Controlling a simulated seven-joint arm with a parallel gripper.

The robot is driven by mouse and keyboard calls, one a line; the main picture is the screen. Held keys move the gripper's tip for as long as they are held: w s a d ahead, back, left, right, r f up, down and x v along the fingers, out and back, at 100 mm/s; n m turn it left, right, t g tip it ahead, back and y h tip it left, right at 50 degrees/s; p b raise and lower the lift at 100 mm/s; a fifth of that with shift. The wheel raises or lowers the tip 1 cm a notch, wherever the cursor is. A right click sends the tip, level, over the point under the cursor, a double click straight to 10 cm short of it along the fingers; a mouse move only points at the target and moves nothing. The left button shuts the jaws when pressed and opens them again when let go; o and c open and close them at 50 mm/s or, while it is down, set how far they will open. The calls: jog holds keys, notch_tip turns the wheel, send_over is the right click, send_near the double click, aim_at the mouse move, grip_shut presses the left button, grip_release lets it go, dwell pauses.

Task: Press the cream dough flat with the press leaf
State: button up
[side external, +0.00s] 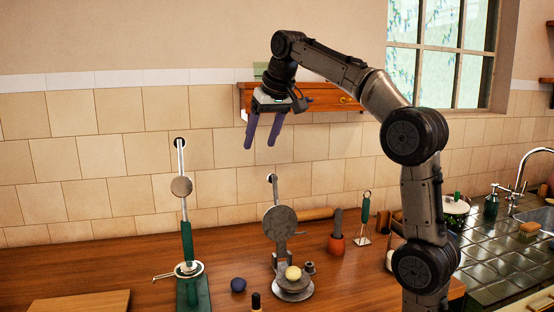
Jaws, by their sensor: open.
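The cream dough (293,273) is a small pale ball resting on the round metal lower plate (296,290) of a press on the wooden counter. The press leaf (279,222) is a grey round disc standing raised above and behind the dough, apart from it. A thin arm rises from the leaf to a knob near the wall. My gripper (260,142) hangs high above the counter, up and to the left of the press, fingers pointing down. Its two purple-grey fingers are apart, with nothing between them.
A green-handled tool with an upright rod (187,240) stands left of the press. A dark blue ball (238,285) and a small dark bottle (256,301) lie near the press. A wooden shelf (330,97) is on the wall behind my gripper. A board (80,302) lies front left.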

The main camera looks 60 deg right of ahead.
jog(key=w+d+f+m+g, duration=0.1)
jog(key=w+d+f, duration=0.15)
jog(key=d, duration=0.35)
jog(key=w+d+f+m, duration=0.1)
jog(key=w+d+f, duration=0.15)
jog(key=d, duration=0.35)
jog(key=m+g, duration=0.1)
send_over(275, 176)
jog(key=s+a, duration=0.2)
notch_tip(275, 176, down, 5)
jog(key=shift+d+x, duration=0.15)
jog(key=shift+x, duration=1.95)
jog(key=shift+d+x, duration=0.2)
jog(key=shift+x, duration=1.95)
jog(key=shift+w+r+h, duration=0.15)
jog(key=shift+h, duration=0.15)
grip_shut()
